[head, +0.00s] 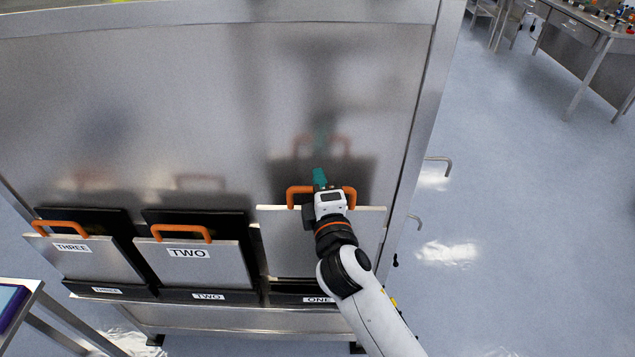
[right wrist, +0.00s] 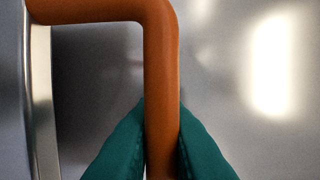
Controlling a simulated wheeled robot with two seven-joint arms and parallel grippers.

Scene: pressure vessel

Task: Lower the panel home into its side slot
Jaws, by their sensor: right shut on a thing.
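My right gripper (head: 320,180) is shut on the orange handle (head: 298,196) of a grey metal panel (head: 285,245). In the right wrist view, its teal fingers (right wrist: 160,150) sit on both sides of the orange handle bar (right wrist: 160,60). The panel is upright above the slot labelled ONE (head: 318,300), and its top edge stands higher than those of the two other panels. My arm covers part of the panel's front, so its own label and part of its lower edge are hidden. My left gripper is not in view.
Panel TWO (head: 195,262) and panel THREE (head: 85,260) lean in the slots to the left, with orange handles. A large steel wall (head: 200,110) rises behind them. A small table (head: 22,305) stands at lower left. Open floor (head: 500,200) lies to the right.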

